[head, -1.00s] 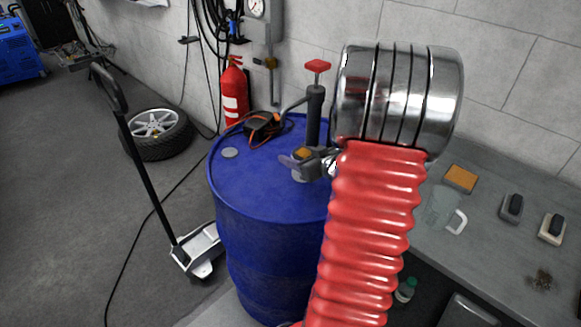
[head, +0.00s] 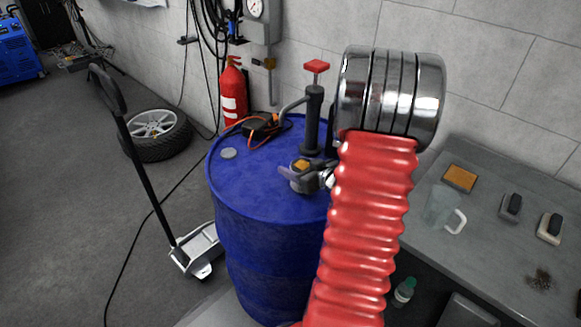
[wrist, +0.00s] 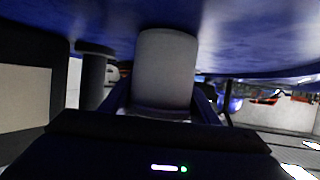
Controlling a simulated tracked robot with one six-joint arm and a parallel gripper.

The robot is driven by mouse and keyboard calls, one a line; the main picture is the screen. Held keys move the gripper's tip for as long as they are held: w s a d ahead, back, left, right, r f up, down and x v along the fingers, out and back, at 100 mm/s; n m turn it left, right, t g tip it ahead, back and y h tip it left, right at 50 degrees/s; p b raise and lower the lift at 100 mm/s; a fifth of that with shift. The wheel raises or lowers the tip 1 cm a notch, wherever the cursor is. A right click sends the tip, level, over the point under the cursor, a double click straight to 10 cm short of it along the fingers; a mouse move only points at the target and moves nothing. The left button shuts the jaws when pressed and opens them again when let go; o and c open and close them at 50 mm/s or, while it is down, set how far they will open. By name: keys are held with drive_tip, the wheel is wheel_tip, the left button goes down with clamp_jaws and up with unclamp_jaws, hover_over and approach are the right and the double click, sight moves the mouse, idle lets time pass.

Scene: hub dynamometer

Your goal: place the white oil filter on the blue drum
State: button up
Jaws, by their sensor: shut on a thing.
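The blue drum (head: 262,190) stands upright left of my red-sleeved arm in the head view, and its blue top fills the upper part of the wrist view (wrist: 260,40). My gripper (head: 298,172) is over the right part of the drum's top, shut on the white oil filter. The filter (wrist: 165,68) shows as a pale cylinder between the jaws (wrist: 163,97) in the wrist view. In the head view, only its orange-yellow top (head: 301,164) shows clearly; the jaws hide most of its side. Its end is close to the drum surface; I cannot tell whether they touch.
A dark hand pump with a red handle (head: 315,67) stands on the drum just behind my gripper. An orange-and-black tool (head: 262,127) and a grey cap (head: 228,153) are also on the drum top. A grey workbench (head: 480,215) is at the right.

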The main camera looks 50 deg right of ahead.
drive_tip(key=shift+f, duration=0.1)
drive_tip(key=o, duration=1.3)
drive_tip(key=shift+s+r, duration=0.1)
drive_tip(key=shift+r, duration=0.1)
drive_tip(key=v, duration=1.2)
drive_tip(key=shift+f, duration=0.1)
